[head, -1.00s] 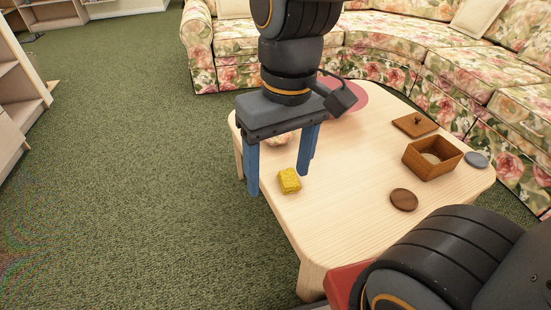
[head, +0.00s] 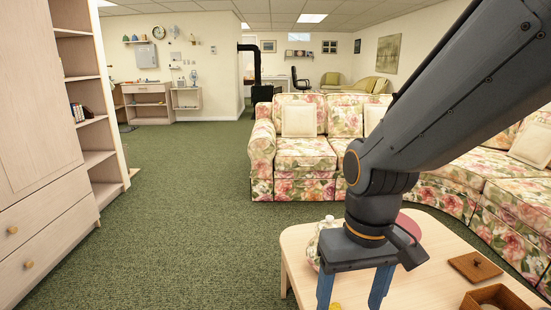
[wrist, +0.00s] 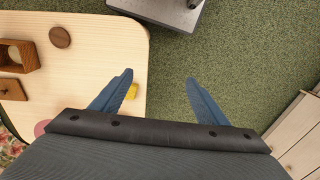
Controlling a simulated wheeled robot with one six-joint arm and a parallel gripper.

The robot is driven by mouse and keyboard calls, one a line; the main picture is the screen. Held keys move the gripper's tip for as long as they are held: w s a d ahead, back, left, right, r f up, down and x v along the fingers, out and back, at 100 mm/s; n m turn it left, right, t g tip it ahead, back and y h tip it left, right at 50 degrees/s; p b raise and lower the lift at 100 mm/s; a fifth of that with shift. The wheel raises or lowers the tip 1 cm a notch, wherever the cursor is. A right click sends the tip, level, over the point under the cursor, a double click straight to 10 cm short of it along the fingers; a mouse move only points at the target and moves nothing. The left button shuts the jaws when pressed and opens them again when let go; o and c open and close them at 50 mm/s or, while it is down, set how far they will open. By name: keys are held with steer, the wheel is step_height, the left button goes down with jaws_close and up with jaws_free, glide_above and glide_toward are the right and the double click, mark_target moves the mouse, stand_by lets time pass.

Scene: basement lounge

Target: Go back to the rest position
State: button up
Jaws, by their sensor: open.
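My gripper (head: 353,290) hangs fingers-down at the near left part of the light wooden table (head: 430,285) in the head view. Its two blue fingers are apart with nothing held between them. In the wrist view my gripper (wrist: 160,78) has its left finger over the table (wrist: 95,60) and its right finger over the carpet. A yellow block (wrist: 132,91) lies at the table's edge beside the left finger, partly hidden by it. Only a sliver of the block (head: 335,306) shows at the bottom of the head view.
A patterned pot (head: 320,240) and pink disc (head: 410,225) are behind my gripper. An open wooden box (head: 497,296) and its lid (head: 475,266) lie right. A brown disc (wrist: 60,37) lies on the table. A floral sofa (head: 305,155) stands behind; carpet (head: 190,220) left is clear.

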steer(key=d+r+m+p, duration=0.1)
steer(key=d+r+p, duration=0.5)
steer(key=p, duration=0.4)
steer(key=shift+s+d+r+m+p, duration=0.15)
steer(key=shift+s+r+m+p, duration=0.15)
steer(key=shift+s+r+m, duration=0.1)
